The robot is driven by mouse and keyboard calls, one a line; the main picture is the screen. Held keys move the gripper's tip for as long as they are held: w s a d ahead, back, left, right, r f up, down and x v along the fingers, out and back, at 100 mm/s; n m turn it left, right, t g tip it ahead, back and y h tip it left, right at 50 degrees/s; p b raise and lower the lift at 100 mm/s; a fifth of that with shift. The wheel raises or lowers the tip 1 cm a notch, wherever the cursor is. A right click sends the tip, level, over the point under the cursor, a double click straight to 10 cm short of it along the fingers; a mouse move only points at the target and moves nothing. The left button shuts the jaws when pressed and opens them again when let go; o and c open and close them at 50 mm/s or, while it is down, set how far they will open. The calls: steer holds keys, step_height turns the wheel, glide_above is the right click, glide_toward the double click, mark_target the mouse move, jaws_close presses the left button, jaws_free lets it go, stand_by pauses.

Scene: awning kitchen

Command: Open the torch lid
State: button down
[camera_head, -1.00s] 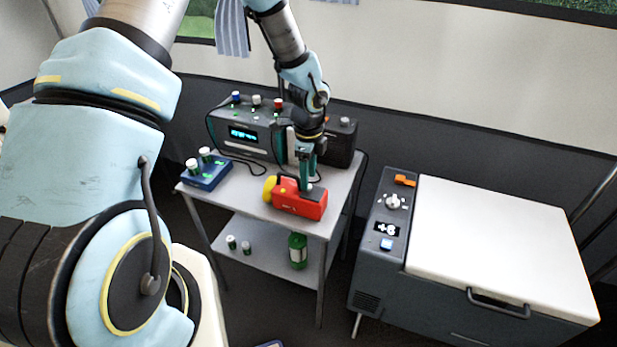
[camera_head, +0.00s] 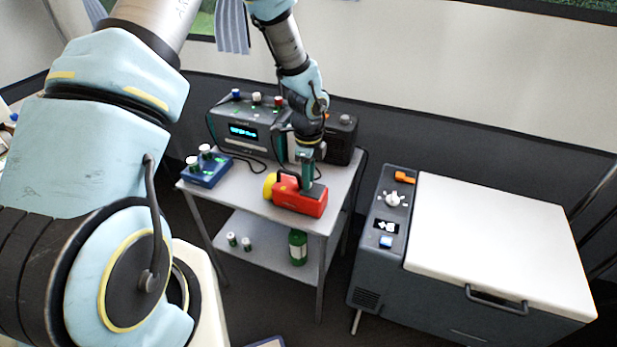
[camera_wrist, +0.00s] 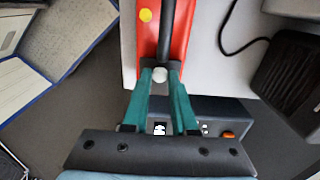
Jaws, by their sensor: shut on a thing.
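The torch (camera_head: 300,201) is red with a yellow head and a dark handle. It lies on the upper shelf of the grey table, its head to the left. My gripper (camera_head: 307,186) points down onto its right end. In the wrist view the torch's red body (camera_wrist: 178,40) runs upward from my fingertips (camera_wrist: 160,68). The fingers are shut at the torch's end, with a pale round knob (camera_wrist: 160,76) between them. The exact contact is hard to see. I cannot make out whether the lid is open.
The grey table (camera_head: 262,207) also bears a blue box (camera_head: 206,175) with white knobs at left and a dark radio-like device (camera_head: 242,132) behind. A green bottle (camera_head: 298,247) stands on the lower shelf. A cooler with a white lid (camera_head: 500,240) stands to the right.

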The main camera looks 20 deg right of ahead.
mark_target(322, 192)
steer(key=shift+s+d+b, duration=0.1)
steer(key=shift+d+b, duration=0.05)
steer(key=shift+b, duration=0.25)
steer(key=t+y+b, duration=0.1)
steer(key=b, duration=0.1)
steer(key=s+d+t+y+b, duration=0.1)
steer(key=b, duration=0.1)
steer(key=shift+d+r+t+y, duration=0.1)
steer(key=shift+r+t+y, duration=0.2)
steer(key=t+y+b, duration=0.1)
steer(key=s+d+t+y+b, duration=0.1)
steer(key=y+b, duration=0.1)
steer(key=shift+s+d+r+t, duration=0.25)
steer(key=shift+r+t, duration=0.15)
steer(key=shift+s+d+f+t+y+b, duration=0.15)
steer(key=shift+s+d+t+y+b, duration=0.3)
steer(key=shift+t+y+b, duration=0.4)
steer(key=shift+s+d+f+t+y+b, duration=0.2)
steer(key=shift+s+d+t+y+b, duration=0.3)
steer(key=shift+t+y, duration=0.7)
steer(key=shift+s+d+f+t+y+b, duration=0.15)
steer(key=shift+s+d+t+y+b, duration=0.3)
steer(key=shift+t+y+b, duration=0.55)
steer(key=shift+y, duration=0.25)
steer(key=c, duration=0.7)
jaws_free()
steer(key=shift+c, duration=0.2)
